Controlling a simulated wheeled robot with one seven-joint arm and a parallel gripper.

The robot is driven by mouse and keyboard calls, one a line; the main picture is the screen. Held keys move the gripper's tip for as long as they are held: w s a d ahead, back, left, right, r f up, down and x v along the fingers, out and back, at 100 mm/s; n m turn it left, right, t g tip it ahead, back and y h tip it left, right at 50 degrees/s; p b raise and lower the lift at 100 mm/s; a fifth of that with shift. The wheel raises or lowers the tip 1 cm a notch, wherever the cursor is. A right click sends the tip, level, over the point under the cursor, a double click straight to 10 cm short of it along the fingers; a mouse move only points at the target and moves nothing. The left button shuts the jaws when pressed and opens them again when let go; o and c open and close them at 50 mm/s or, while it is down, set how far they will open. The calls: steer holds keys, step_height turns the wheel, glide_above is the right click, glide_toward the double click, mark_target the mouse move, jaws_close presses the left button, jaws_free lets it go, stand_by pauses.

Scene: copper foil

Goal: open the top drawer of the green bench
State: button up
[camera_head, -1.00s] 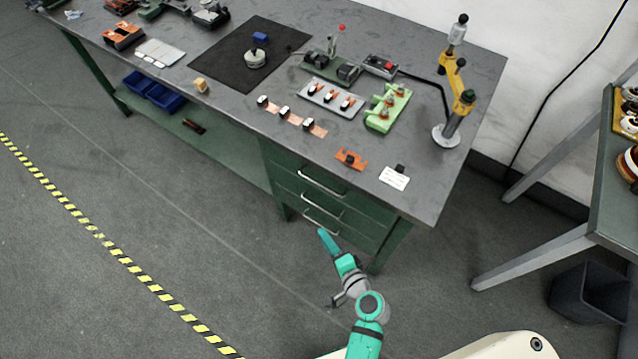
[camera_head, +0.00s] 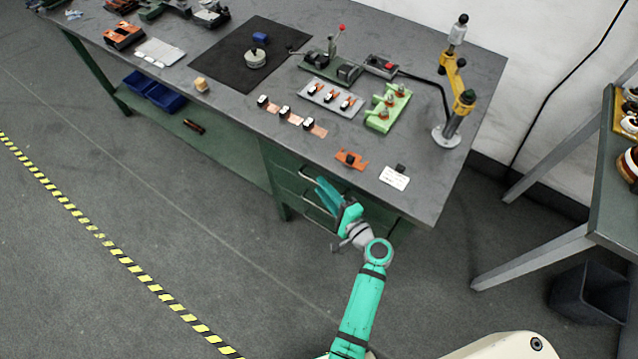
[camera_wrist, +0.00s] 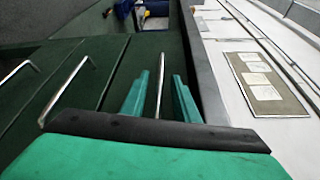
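The green bench (camera_head: 230,165) has a stack of drawers under its right end, and they look shut. The top drawer's handle (camera_wrist: 160,85) is a metal bar just below the bench-top edge in the wrist view. My gripper (camera_wrist: 160,92) is open, with one teal finger on each side of this handle; I cannot tell whether either touches it. In the head view my gripper (camera_head: 323,188) is at the drawer fronts and covers part of them. The middle drawer's handle (camera_wrist: 68,88) and the bottom drawer's handle (camera_wrist: 16,72) lie to the left in the wrist view.
The grey bench top (camera_head: 230,115) carries tools, a green fixture (camera_head: 388,108), a yellow press (camera_head: 455,85) and small copper parts. Blue bins (camera_head: 155,92) sit on the lower shelf. A dark bin (camera_head: 590,293) stands at the right. The floor before the drawers is clear.

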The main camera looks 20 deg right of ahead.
steer(key=shift+x, duration=1.3)
steer(key=shift+c, duration=0.3)
